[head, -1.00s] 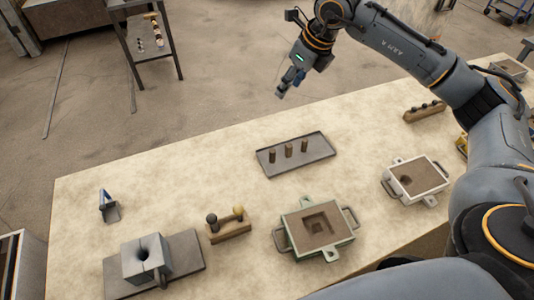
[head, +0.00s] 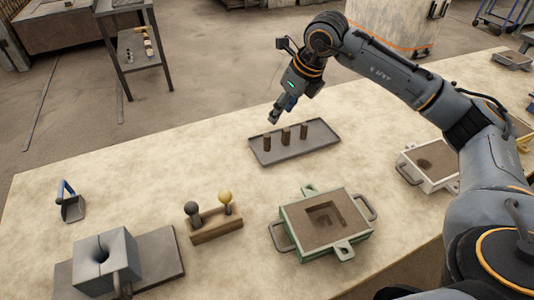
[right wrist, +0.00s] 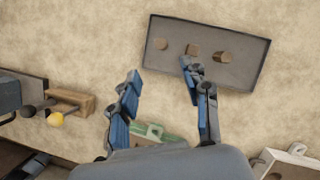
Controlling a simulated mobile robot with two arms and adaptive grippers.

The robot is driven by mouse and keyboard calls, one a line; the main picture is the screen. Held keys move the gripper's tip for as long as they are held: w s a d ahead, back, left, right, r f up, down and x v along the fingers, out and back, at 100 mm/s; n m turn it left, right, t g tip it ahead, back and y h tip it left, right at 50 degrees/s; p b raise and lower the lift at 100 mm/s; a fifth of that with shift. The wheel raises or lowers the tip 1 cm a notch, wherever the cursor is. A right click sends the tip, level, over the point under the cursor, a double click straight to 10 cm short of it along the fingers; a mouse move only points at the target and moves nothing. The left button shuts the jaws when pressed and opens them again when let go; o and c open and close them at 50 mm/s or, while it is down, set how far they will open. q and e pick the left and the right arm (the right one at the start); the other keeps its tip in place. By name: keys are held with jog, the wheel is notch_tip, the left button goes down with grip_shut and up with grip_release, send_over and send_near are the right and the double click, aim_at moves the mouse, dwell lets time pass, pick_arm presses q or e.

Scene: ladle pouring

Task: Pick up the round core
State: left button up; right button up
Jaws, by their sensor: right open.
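A grey tray (head: 310,152) holds three small brown upright cores in a row. The left core (head: 267,142) has a round top in the right wrist view (right wrist: 161,44). The middle core (head: 286,136) has a square top there (right wrist: 192,50). The right core (head: 304,131) also stands on the tray, but its exact shape is hard to tell. My right gripper (head: 274,117) is above the tray's far left side, apart from the cores. In the right wrist view its blue fingers (right wrist: 160,72) are spread and empty. My left gripper is out of view.
A green-framed sand mould (head: 325,222) stands in front of the tray, a white-framed one (head: 430,165) to the right. A wooden block with two knobs (head: 215,223), a grey split block (head: 105,262) and a blue-handled tool (head: 70,203) lie left. Table left of the tray is clear.

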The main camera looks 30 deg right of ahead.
aim_at(269, 136)
jog(key=x, duration=0.8)
jog(key=shift+w+f+p, duration=0.1)
jog(key=shift+f+p, duration=0.2)
jog(key=shift+p+x, duration=0.45)
jog(key=shift+x, duration=2.25)
jog(key=shift+d, duration=0.15)
grip_shut()
